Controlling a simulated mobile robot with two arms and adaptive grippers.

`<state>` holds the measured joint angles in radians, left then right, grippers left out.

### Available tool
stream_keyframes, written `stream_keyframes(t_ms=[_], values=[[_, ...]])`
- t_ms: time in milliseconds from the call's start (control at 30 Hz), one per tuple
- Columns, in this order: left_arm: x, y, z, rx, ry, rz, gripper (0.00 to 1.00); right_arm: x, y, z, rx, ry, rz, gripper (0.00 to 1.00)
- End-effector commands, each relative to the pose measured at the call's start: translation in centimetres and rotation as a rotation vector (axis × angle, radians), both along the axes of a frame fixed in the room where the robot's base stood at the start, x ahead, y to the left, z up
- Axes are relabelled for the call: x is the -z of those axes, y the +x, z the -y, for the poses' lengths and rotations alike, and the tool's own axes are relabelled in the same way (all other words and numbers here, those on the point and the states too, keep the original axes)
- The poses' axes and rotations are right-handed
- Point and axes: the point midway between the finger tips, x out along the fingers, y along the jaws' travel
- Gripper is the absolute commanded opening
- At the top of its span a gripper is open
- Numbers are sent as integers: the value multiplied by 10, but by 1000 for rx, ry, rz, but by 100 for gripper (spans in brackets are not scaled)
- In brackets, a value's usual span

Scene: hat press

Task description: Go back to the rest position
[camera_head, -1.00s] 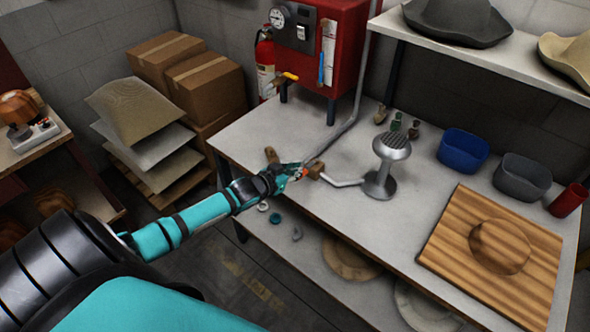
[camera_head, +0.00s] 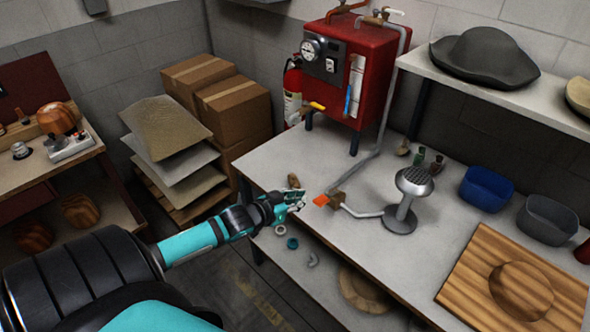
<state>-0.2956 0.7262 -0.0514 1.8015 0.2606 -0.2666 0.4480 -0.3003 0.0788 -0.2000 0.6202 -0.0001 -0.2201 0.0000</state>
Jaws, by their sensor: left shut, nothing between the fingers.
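My left gripper (camera_head: 296,202) is at the front left edge of the grey worktable (camera_head: 455,232), with its arm coming in from the lower left. It is shut and empty. An orange-handled valve (camera_head: 325,200) on the pipe sits just right of the fingertips, apart from them. The pipe runs to a grey steamer head (camera_head: 409,192) on a round base. My right gripper does not show.
A red boiler (camera_head: 357,68) with a gauge stands at the table's back. A wooden hat block board (camera_head: 515,285), a blue bin (camera_head: 487,188) and a grey bin (camera_head: 547,218) are at right. Cardboard boxes (camera_head: 237,108) and stacked sheets (camera_head: 167,128) stand behind the arm.

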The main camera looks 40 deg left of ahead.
Motion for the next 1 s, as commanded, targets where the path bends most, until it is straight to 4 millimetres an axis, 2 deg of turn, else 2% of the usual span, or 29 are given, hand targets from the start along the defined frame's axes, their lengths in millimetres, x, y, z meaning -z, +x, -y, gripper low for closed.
stream_keyframes(t_ms=[200,767,867,967,1000], values=[[-4,-12,-1,1,0,-1,0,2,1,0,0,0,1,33],[-4,-12,-1,0,0,-1,0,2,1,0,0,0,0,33],[9,-15,-5,-12,4,-18,0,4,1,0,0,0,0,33],[47,-24,-14,-44,16,-68,0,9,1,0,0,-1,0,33],[71,-30,-19,-62,23,-100,0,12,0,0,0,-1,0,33]])
